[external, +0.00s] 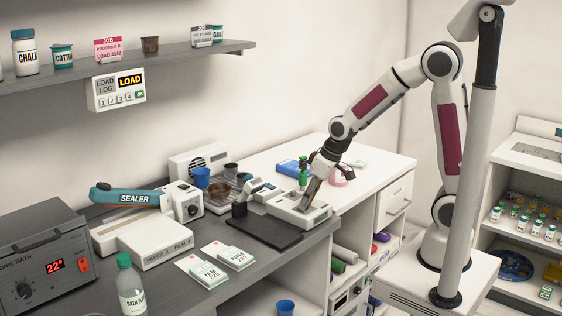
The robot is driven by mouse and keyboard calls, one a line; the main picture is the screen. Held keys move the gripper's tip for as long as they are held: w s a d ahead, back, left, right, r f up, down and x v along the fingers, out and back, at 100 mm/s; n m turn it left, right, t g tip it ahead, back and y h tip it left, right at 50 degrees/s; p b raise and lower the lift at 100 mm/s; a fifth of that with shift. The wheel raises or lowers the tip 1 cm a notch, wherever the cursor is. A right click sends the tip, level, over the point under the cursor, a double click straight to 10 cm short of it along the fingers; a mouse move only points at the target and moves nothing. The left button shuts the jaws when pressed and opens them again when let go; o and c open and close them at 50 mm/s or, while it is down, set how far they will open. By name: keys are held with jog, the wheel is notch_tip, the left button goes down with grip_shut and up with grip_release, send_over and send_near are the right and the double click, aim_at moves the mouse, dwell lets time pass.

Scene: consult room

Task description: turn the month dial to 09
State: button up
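My gripper (309,201) points down at the top of a low white device (285,212) near the counter's right end. Its fingers look close to or touching a recess in the device. I cannot tell whether they are open or shut. The month dial cannot be made out; no digits for it are readable in this view, and the gripper covers part of the device's top. A green knob-topped item (303,170) stands just behind the gripper.
A black mat (262,230) with a black stamp-like item (239,212) lies left of the device. Blue cup (201,178), sealer (135,197), paper/film box (148,242), film packets (208,274) and bottle (131,290) stand further left. The white cabinet top (385,166) is partly clear.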

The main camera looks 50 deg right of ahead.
jog(key=shift+w+d+n+g+y, duration=0.1)
jog(key=shift+n+g+y, duration=0.25)
jog(key=shift+n, duration=0.8)
jog(key=shift+d+n+g+y, duration=0.15)
jog(key=shift+n+y, duration=0.3)
jog(key=shift+n, duration=0.7)
jog(key=shift+w+n, duration=0.1)
jog(key=shift+n, duration=0.8)
jog(key=shift+n+g+y, duration=0.3)
jog(key=shift+n+g, duration=0.1)
jog(key=shift+n, duration=0.2)
jog(key=shift+r, duration=0.1)
jog(key=s+d+r+m, duration=0.1)
jog(key=r, duration=0.1)
jog(key=s+d+r+m, duration=0.2)
jog(key=r, duration=0.1)
jog(key=shift+s+d+r+g, duration=0.15)
jog(key=shift+d+r+g, duration=0.2)
jog(key=shift+d+g, duration=0.05)
jog(key=shift+s+d+m+h, duration=0.25)
jog(key=shift+s+m+h, duration=0.15)
jog(key=shift+s+m, duration=0.2)
